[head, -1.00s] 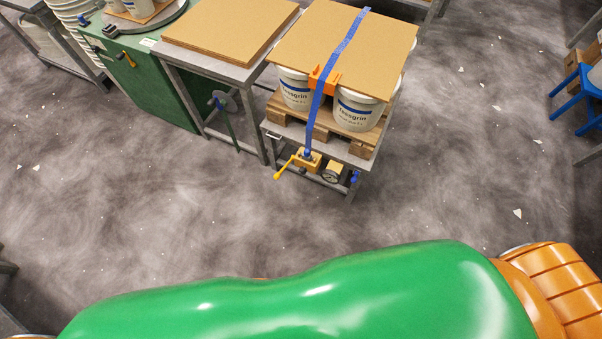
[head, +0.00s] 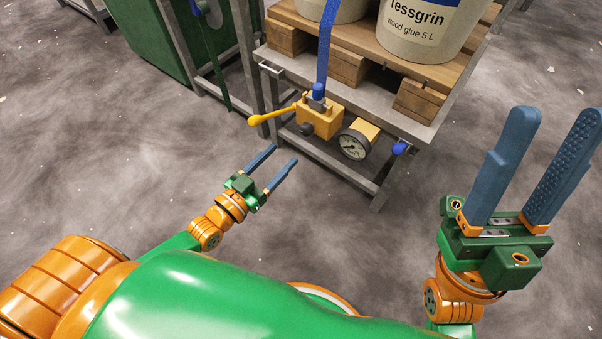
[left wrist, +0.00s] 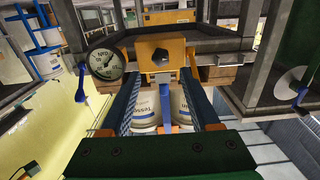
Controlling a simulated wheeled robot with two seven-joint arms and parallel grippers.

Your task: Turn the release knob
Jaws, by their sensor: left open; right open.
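A yellow pump block (head: 320,118) is mounted at the front of the pallet stand. A small dark knob (head: 306,129) sticks out of its front face and looks like the release knob. It also shows in the left wrist view as a dark, faceted knob (left wrist: 161,57) ahead of the fingers. My left gripper (head: 286,154) is open and empty, in front of and below the block, apart from the knob. Its blue fingers (left wrist: 160,73) point towards the block in the left wrist view. My right gripper (head: 558,115) is open and empty at the right.
A yellow lever (head: 272,115) extends left from the block. A pressure gauge (head: 354,144) sits right of it, with a blue part (head: 401,147) beyond. The floor in front is clear.

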